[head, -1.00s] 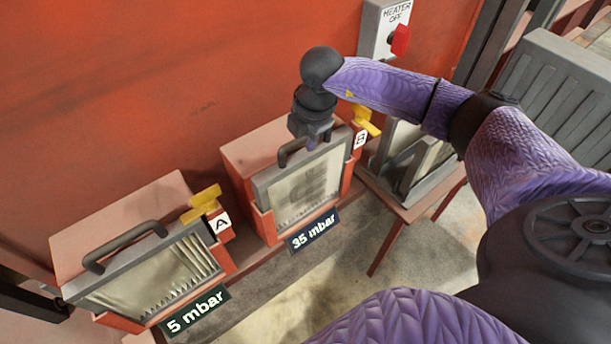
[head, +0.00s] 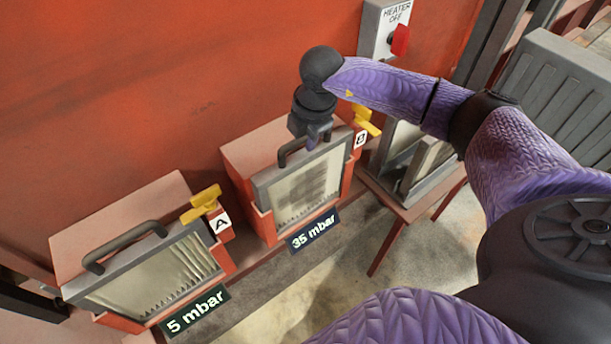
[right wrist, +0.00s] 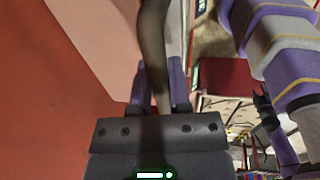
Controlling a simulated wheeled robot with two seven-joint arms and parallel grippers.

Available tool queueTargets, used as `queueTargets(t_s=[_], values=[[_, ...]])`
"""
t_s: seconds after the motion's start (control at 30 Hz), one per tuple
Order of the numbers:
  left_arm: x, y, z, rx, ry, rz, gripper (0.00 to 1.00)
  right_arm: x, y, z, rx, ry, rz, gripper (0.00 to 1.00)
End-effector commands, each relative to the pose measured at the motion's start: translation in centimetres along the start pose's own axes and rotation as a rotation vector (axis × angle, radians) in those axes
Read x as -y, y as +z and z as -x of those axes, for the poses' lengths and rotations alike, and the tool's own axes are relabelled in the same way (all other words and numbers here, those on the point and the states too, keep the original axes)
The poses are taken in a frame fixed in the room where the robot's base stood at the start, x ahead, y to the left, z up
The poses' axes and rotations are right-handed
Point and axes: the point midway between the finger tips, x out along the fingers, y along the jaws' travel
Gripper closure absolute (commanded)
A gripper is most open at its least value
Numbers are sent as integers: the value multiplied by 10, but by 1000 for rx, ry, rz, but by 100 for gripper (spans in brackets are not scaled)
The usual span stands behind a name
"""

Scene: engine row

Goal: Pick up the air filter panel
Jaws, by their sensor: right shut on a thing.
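Two grey-framed, pleated air filter panels sit in red housings. One filter panel (head: 305,185) is in the middle housing, above the "35 mbar" label (head: 314,231), with a dark handle (head: 284,153) on top. The other panel (head: 150,285) is in the left housing, above the "5 mbar" label (head: 195,310). My right gripper (head: 314,138) is at the middle panel's handle, shut on it. In the right wrist view the dark handle (right wrist: 152,45) runs between the purple fingers (right wrist: 158,95). The panel still stands in its housing. My left gripper is out of view.
Yellow levers stand beside the housings, one at tag A (head: 203,204) and one at tag B (head: 364,117). A small red table (head: 405,208) with a grey slotted holder (head: 440,183) stands to the right. A heater switch (head: 397,38) is on the red wall.

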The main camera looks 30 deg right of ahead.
Motion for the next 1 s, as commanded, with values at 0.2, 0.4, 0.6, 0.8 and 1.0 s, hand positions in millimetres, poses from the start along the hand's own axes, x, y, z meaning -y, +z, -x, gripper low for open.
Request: queueTargets(t_s=[0.2, 0.4, 0.6, 0.8, 1.0], values=[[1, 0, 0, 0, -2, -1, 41, -1, 0, 1, 0, 3, 0, 100], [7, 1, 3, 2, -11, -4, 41, -4, 0, 14, -1, 5, 0, 100], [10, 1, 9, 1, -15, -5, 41, -13, 0, 58, -1, 9, 0, 100], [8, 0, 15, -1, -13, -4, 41, -23, 0, 111, 0, 8, 0, 100], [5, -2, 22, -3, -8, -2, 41, -34, 0, 166, -1, 9, 0, 100]])
